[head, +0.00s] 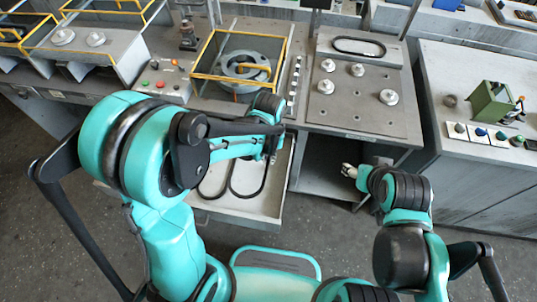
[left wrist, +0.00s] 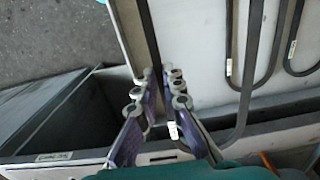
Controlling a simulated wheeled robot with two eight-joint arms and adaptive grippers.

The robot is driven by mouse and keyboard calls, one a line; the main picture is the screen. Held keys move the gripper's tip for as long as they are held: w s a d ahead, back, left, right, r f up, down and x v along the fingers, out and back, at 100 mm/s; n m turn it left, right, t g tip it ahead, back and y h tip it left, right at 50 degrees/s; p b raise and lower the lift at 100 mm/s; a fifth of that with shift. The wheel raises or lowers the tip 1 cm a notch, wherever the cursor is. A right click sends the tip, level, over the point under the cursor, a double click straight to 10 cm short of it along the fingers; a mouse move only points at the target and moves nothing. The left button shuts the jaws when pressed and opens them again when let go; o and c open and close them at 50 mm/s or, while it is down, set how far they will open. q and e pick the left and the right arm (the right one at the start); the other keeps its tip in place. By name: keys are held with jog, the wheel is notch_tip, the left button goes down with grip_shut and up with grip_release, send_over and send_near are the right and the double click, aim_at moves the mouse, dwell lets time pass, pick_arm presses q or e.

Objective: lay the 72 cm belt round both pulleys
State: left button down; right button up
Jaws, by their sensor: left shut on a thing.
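Dark belt loops (head: 214,182) lie in the open drawer (head: 268,206); they also show with small white tags in the left wrist view (left wrist: 228,50). I cannot read the tags. My left gripper (head: 271,152) is at the drawer's right side. In the left wrist view its fingers (left wrist: 158,88) are shut on a dark belt (left wrist: 151,35) beside the drawer wall, with a white tag between them. Two round pulley-like discs (head: 62,36) (head: 95,38) sit on a grey housing at the far left. My right gripper (head: 348,170) is right of the drawer, its jaws unclear.
A yellow-framed box (head: 237,62) with a ring-shaped part stands behind the drawer. A green device (head: 491,103) stands on the right bench. An open compartment (head: 330,165) lies right of the drawer.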

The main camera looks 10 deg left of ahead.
pick_arm(q)
jog(key=b, duration=0.7)
send_over(268, 180)
notch_tip(268, 180, down, 10)
jog(key=shift+w+r, duration=0.1)
jog(key=shift+d+f+b, duration=0.1)
jog(key=shift+f+b, duration=0.55)
jog(key=shift+f, duration=0.2)
jog(key=shift+f, duration=0.1)
jog(key=shift+f+b, duration=0.55)
jog(key=shift+b, duration=0.1)
jog(key=shift+f, duration=0.1)
jog(key=shift+f+b, duration=0.3)
jog(key=shift+b, duration=0.2)
jog(key=shift+f, duration=0.1)
jog(key=shift+f+b, duration=0.3)
jog(key=shift+b, duration=0.1)
